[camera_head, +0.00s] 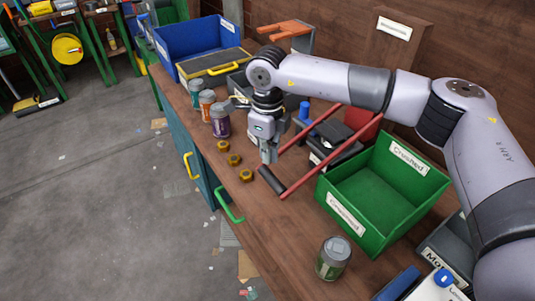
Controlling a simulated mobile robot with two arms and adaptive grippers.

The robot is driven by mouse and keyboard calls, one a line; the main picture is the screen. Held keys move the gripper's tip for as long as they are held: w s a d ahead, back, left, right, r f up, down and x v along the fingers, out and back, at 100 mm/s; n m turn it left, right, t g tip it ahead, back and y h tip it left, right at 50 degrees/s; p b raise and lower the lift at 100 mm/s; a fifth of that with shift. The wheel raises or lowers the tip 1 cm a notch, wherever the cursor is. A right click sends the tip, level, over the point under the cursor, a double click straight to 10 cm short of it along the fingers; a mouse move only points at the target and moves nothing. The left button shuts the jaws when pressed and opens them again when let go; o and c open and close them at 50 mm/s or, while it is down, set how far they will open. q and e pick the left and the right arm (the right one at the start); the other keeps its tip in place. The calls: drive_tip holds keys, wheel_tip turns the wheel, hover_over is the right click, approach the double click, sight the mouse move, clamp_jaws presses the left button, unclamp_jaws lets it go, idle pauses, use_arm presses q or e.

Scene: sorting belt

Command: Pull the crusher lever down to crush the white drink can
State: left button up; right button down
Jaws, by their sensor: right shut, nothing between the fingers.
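The crusher lever has two red bars (324,152) that reach forward over the bench to a black grip bar (271,181). The bars slope down towards the front, and the grip bar looks low over the bench top. The crusher's dark body (335,133) is behind the bars and partly hidden by them. My right gripper (269,158) points down with its fingers shut and empty, close by the far end of the grip bar. I cannot tell whether it touches the bar. No white drink can is clearly visible. My left gripper is out of view.
A green crate (374,235) labelled "Crushed" stands right of the lever. A greenish can (333,259) stands in front of it. Several cans, including a purple one (220,121), and brass nuts (234,160) line the left edge. A blue bin (184,47) is behind.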

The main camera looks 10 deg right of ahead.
wheel_tip(320, 180, up, 6)
drive_tip(key=p, duration=0.2)
drive_tip(key=shift+r+p, duration=0.2)
drive_tip(key=shift+p, duration=0.1)
drive_tip(key=shift+s+f, duration=0.15)
